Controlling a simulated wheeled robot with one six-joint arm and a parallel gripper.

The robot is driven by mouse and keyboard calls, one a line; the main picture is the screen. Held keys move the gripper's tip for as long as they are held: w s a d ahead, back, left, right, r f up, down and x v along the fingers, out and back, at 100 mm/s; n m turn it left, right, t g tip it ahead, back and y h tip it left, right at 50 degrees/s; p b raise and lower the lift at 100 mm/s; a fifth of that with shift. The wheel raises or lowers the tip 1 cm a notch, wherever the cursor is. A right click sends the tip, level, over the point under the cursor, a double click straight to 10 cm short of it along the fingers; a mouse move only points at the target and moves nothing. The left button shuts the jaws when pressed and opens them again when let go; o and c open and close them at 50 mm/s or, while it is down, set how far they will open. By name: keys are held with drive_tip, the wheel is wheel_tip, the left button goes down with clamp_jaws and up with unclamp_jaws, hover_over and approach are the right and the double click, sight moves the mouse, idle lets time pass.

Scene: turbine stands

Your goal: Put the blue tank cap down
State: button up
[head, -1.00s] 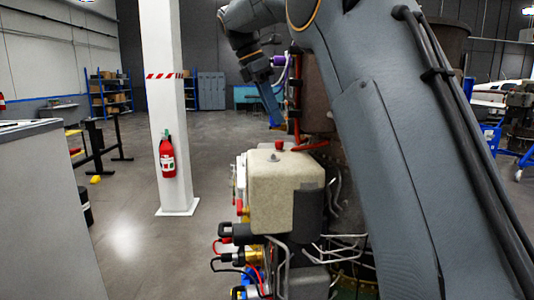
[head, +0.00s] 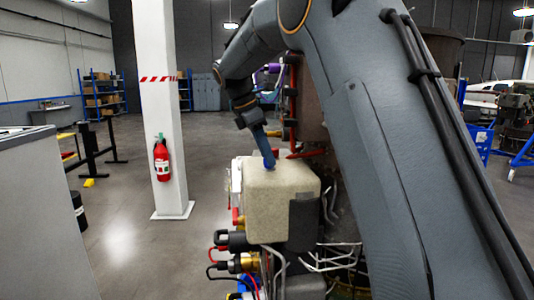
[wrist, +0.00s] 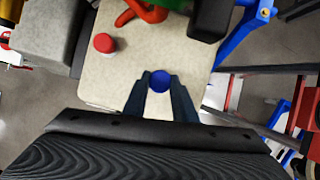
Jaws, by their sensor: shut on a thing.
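The blue tank cap (wrist: 160,82) is a small round disc between the fingertips of my gripper (wrist: 161,78) in the wrist view. The gripper is shut on it. The beige tank (head: 275,212) stands below; its pale top (wrist: 125,76) fills the middle of the wrist view. In the head view my gripper (head: 269,158) points down at the tank's top, with the tips at or just above the surface; I cannot tell whether the cap touches it. A red cap (wrist: 104,43) sits on the tank top to the upper left of the blue cap.
A red hose or handle (wrist: 143,12) and a green part (wrist: 182,14) lie at the top edge of the wrist view. Pipes and fittings (head: 238,240) crowd the tank's front. A white pillar (head: 163,110) with a fire extinguisher (head: 161,160) stands left; floor between is clear.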

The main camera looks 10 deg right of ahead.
drive_tip(key=shift+f, duration=0.2)
drive_tip(key=shift+s+f, duration=0.15)
drive_tip(key=shift+f, duration=0.6)
clamp_jaws()
drive_tip(key=o, duration=1.1)
unclamp_jaws()
drive_tip(key=shift+f, duration=0.1)
drive_tip(key=shift+r, duration=0.45)
drive_tip(key=b+v, duration=0.2)
drive_tip(key=v, duration=1.1)
drive_tip(key=shift+b, duration=0.4)
drive_tip(key=shift+d, duration=0.15)
